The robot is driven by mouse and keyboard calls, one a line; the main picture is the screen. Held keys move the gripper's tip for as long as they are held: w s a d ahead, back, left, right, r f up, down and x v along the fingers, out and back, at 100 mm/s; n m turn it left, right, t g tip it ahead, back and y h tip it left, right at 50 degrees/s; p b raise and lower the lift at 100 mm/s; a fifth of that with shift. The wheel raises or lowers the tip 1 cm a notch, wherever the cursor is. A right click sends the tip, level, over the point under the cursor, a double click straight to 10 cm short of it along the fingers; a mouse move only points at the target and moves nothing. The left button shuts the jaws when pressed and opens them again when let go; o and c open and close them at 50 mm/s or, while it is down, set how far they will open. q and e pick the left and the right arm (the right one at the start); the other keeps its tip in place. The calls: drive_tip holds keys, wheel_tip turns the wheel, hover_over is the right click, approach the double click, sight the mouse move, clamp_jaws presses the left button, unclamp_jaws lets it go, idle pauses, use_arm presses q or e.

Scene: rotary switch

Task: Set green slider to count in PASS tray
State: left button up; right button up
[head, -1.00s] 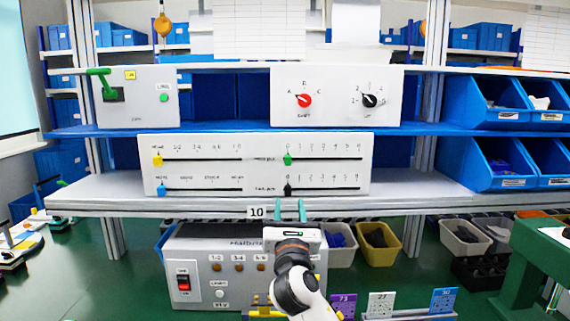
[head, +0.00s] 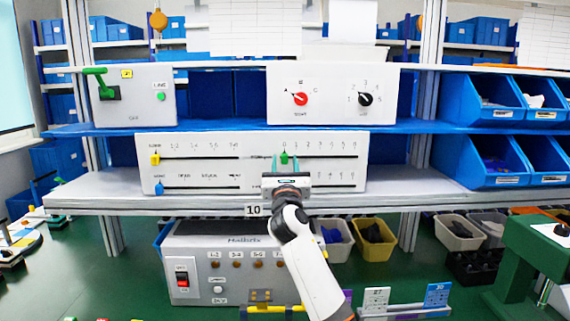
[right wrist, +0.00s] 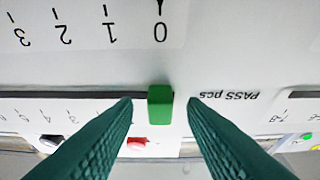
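The green slider (head: 284,158) sits at the 0 mark, at the left end of the upper right slot on the white slider panel (head: 215,147). In the right wrist view the green slider (right wrist: 160,106) lies between my two dark green fingertips, with a visible gap on each side. My right gripper (head: 284,164) is open in front of the panel, its fingers pointing at the slider; its fingertips also show in the right wrist view (right wrist: 159,101). The label "PASS pcs" shows upside down there. I cannot make out a tray marked PASS. My left gripper is not in view.
A yellow slider (head: 155,159) and a blue slider (head: 159,187) are at the panel's left. The lower right slot's knob is hidden behind my gripper. Above are a red dial (head: 300,99) and a black dial (head: 365,99). Bins (head: 373,241) stand below the shelf (head: 420,192).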

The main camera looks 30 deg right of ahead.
clamp_jaws()
drive_tip(key=shift+s+d+r+p, duration=0.15)
drive_tip(key=shift+s+d+p, duration=0.05)
drive_tip(key=shift+d+p, duration=0.3)
drive_tip(key=shift+s+d+p, duration=0.55)
drive_tip(key=shift+d+p, duration=0.1)
drive_tip(key=shift+d, duration=0.15)
drive_tip(key=shift+s+d, duration=0.1)
drive_tip(key=shift+d, duration=0.05)
unclamp_jaws()
